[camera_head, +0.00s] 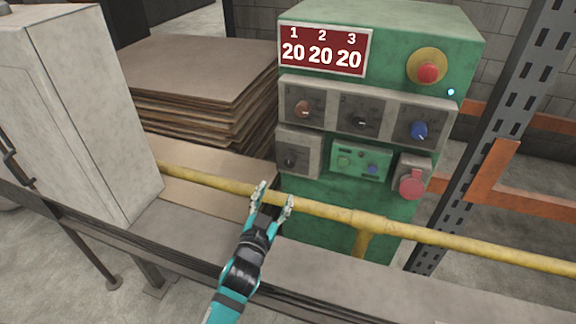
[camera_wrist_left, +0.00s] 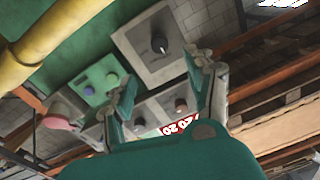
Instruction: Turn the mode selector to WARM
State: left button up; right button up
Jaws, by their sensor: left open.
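A green control cabinet (camera_head: 385,20) stands beyond a yellow rail. A dark knob (camera_head: 290,161) sits on a separate grey plate at its lower left, likely the mode selector; its lettering is too small to read. This knob also shows in the left wrist view (camera_wrist_left: 160,45), upside down, beyond the fingertips. My left gripper (camera_head: 273,199) is open and empty at the yellow rail, below and in front of the knob, apart from it. Its two fingers (camera_wrist_left: 161,75) frame the panel in the left wrist view. My right gripper is out of view.
The yellow rail (camera_head: 330,212) crosses in front of the cabinet. Above the knob are three dials, copper, black (camera_head: 360,122) and blue (camera_head: 419,130). Right of it are a green button panel (camera_head: 361,159) and a red plug (camera_head: 411,184). Stacked sheets (camera_head: 205,70) lie left.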

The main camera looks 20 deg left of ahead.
aim_at(289, 164)
pick_arm(q)
jog(key=w, duration=1.2)
jog(key=shift+w+a, duration=0.1)
jog(key=shift+w, duration=0.1)
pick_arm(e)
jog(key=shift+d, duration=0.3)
pick_arm(q)
jog(key=c, duration=1.1)
jog(key=shift+c, duration=0.2)
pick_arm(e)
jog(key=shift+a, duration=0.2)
